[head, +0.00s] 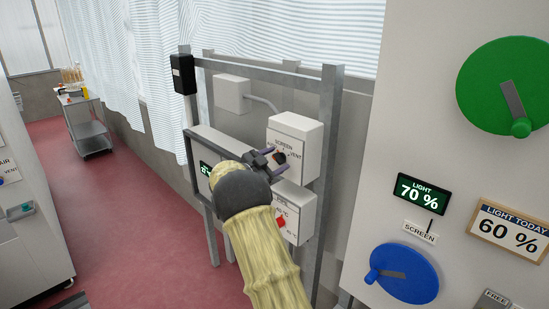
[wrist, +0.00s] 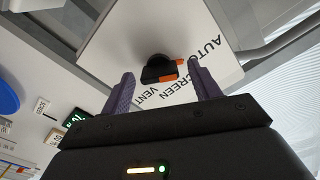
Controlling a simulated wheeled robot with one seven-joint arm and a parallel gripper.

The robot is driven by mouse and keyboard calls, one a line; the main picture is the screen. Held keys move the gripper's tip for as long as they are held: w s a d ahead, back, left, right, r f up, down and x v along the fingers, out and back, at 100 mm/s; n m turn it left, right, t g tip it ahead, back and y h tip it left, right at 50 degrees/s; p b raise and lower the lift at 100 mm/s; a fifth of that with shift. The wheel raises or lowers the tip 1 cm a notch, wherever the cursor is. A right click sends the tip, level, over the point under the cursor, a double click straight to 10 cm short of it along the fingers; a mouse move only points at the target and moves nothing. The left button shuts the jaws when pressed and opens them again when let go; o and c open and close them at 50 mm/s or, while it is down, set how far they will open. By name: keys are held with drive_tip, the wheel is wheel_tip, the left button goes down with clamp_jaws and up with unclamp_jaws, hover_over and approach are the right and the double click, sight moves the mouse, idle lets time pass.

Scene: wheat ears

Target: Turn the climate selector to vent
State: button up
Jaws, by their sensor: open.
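The climate selector (head: 280,157) is a dark knob with an orange mark on the face of a white box (head: 305,131). In the wrist view the black selector knob (wrist: 157,66) shows its orange mark on the right and lower side. Around it I read AUTO, SCREEN and VENT (wrist: 124,100); which label it points to I cannot tell. My gripper (head: 276,160) is open in front of the box. In the wrist view its purple fingertips (wrist: 160,72) stand either side of the knob, with space on both sides. Whether they reach its depth is unclear.
A second white box with a red knob (head: 281,222) sits just below. A metal frame (head: 328,130) surrounds both boxes. A panel with a green dial (head: 503,82) and blue dial (head: 405,274) stands at right. Red floor (head: 130,210) is open at left.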

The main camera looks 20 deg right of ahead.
drive_tip(key=c, duration=1)
